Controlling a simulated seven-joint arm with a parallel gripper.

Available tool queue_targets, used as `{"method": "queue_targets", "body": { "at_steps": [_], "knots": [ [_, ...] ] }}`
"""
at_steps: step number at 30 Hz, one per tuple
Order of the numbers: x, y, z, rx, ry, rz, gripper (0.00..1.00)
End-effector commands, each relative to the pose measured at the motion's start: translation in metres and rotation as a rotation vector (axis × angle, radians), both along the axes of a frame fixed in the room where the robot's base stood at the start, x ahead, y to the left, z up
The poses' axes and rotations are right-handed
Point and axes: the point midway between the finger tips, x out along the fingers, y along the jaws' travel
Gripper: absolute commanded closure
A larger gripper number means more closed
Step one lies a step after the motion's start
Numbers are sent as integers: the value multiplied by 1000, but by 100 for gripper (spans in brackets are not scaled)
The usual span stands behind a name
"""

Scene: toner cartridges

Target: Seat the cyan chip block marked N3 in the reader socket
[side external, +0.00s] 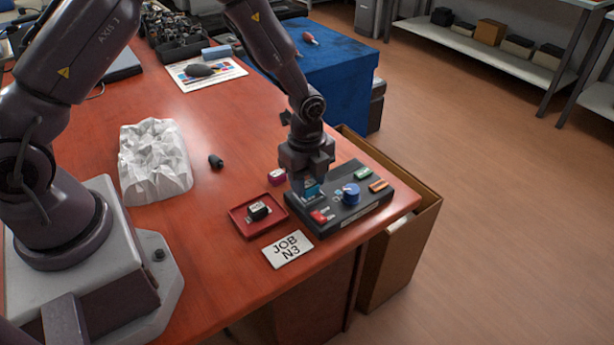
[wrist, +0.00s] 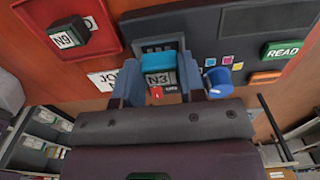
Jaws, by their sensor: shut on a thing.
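The cyan chip block (wrist: 158,62) shows its N3 label in the wrist view. My gripper (wrist: 158,85) is shut on it, one finger on each side. In the side view my gripper (side external: 309,192) points down over the left part of the dark reader (side external: 338,216), with a bit of cyan block (side external: 312,186) showing between the fingers. In the wrist view the reader socket (wrist: 160,45), with dark contact pads, shows just beyond the block's upper edge. The fingers hide much of the socket, and I cannot tell whether the block's underside is inside it.
The reader carries a blue knob (side external: 351,193), a green READ button (side external: 363,174), an orange label (side external: 378,185) and a red part (side external: 320,216). A red tray (side external: 238,223) holds a dark block marked N9 (wrist: 68,37). A JOB N3 card (side external: 288,249) and a magenta block (side external: 277,177) lie nearby.

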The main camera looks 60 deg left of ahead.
Motion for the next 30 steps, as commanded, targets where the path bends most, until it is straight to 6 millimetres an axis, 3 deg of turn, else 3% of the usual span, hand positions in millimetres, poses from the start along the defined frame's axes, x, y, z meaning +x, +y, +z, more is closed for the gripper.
{"method": "queue_targets", "body": {
  "at_steps": [30],
  "knots": [
    [0,0,-8,0,-1,0,85]
  ]
}}
